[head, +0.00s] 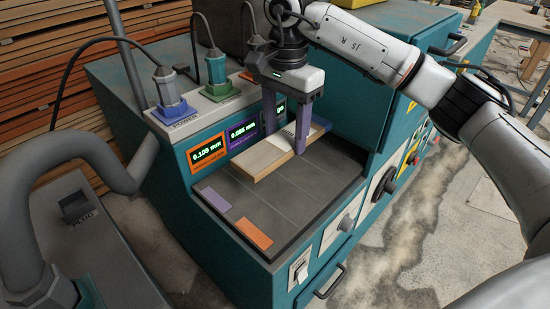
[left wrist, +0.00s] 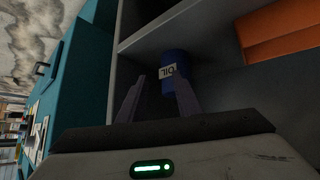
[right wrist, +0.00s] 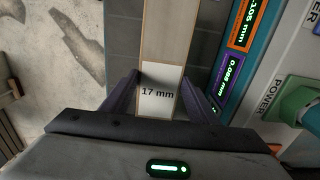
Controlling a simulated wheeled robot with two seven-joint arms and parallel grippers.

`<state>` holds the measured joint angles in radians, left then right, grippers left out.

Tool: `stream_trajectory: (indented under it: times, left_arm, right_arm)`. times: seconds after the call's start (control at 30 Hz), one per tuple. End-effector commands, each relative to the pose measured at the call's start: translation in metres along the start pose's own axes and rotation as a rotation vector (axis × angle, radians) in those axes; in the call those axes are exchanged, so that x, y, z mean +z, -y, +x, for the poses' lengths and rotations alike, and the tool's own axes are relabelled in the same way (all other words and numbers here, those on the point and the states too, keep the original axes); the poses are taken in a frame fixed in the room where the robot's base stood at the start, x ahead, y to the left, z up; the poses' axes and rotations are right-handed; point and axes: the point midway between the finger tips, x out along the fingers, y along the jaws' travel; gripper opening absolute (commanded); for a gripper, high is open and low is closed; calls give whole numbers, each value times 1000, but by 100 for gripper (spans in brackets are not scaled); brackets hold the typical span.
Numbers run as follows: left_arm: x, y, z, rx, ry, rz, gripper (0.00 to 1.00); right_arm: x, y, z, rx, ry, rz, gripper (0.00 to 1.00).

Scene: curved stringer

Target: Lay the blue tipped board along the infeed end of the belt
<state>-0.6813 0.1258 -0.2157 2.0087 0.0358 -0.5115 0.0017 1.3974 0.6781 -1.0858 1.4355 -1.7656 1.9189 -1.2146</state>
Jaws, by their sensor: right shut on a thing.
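The blue tipped board (head: 261,157) is pale wood with a blue far end (head: 321,126) and a white label. It is over the back part of the dark belt (head: 290,200), against the panel side; I cannot tell whether it touches the belt. My right gripper (head: 287,140) points down and is shut on the board near the label. In the right wrist view, the fingers (right wrist: 158,95) flank the board's label (right wrist: 158,97), marked 17 mm. My left gripper (left wrist: 157,100) is out of the head view. Its fingers are apart, with nothing visibly held.
Purple (head: 217,199) and orange (head: 254,234) patches mark the belt's near-left end. Display panels (head: 208,153) and colored plugs (head: 170,100) stand behind the belt. A teal cabinet (head: 380,60) rises at its right end. A blue oil can (left wrist: 173,72) is on a shelf beyond my left fingers.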

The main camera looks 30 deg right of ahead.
Motion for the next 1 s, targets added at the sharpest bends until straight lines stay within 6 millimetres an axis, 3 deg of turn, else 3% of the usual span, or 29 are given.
stream_trajectory:
  times: [0.13, 0.6, 0.97, 1.0]
  left_arm:
    - [8, -1, 0, 2, 14, -3, 31]
    - [11, -2, 0, 3, 18, -4, 31]
    - [5, 0, 3, 2, 4, -2, 31]
    - [4, 0, 3, 2, 2, -1, 31]
  right_arm:
    - [0, -1, 31, 3, 1, 1, 21]
    - [0, -1, 83, 1, 1, -1, 21]
    - [0, 0, 89, 0, 0, 0, 21]
    - [0, 0, 88, 1, 0, 0, 61]
